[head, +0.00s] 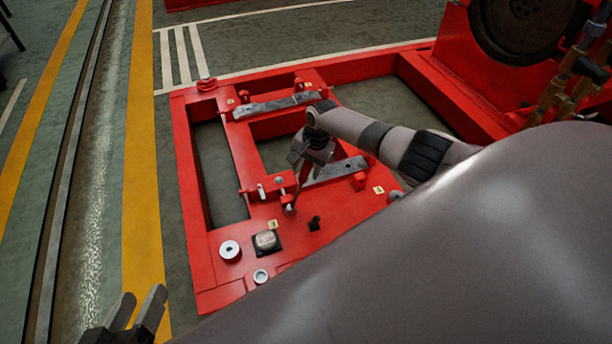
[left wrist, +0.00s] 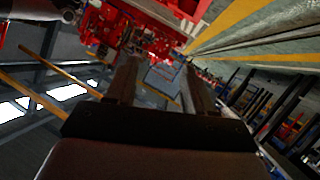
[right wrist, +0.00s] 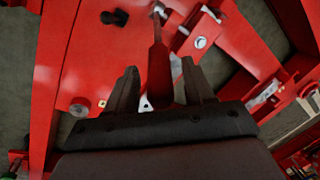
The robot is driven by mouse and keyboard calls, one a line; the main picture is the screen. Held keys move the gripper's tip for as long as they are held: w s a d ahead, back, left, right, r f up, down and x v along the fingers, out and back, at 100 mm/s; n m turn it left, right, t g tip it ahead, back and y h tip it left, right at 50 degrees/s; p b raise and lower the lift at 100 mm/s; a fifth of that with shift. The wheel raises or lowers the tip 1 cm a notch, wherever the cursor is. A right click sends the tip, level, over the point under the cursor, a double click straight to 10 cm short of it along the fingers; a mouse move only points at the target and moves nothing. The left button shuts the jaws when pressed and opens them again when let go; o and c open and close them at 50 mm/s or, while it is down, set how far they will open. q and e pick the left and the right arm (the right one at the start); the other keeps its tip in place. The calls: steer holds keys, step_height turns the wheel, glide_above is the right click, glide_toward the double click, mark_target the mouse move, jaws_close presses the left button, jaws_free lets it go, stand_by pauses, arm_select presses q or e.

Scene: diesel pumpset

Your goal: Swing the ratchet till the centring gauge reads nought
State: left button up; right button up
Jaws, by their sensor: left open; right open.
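The ratchet handle (right wrist: 158,75), a red bar, shows in the right wrist view between the spread fingers of my right gripper (right wrist: 160,68). The fingers look open around it, with no clear grip. In the head view the right gripper (head: 307,172) is over the red frame, and the ratchet's lower end (head: 290,207) shows below it. The gauge (head: 266,241), a dark square box with a pale display, sits on the frame; its reading is too small to tell. My left gripper (head: 138,312) is open and empty at the lower left of the head view.
The red base frame (head: 187,165) has wide openings and grey metal bars (head: 272,105) across it. A white-topped round part (head: 230,251) and a black knob (head: 314,223) stand near the gauge. A large dark wheel (head: 525,25) is at upper right. Floor left of the frame is clear.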

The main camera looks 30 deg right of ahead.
mark_target(299, 190)
steer(key=shift+w+f, duration=0.1)
steer(key=shift+f, duration=0.6)
arm_select(q)
steer(key=shift+a+f+m+t+b, duration=0.1)
steer(key=shift+a+m+t+b, duration=0.2)
steer(key=shift+a+b, duration=0.3)
arm_select(e)
steer(key=shift+w+a+f, duration=0.1)
steer(key=shift+f, duration=0.3)
jaws_close()
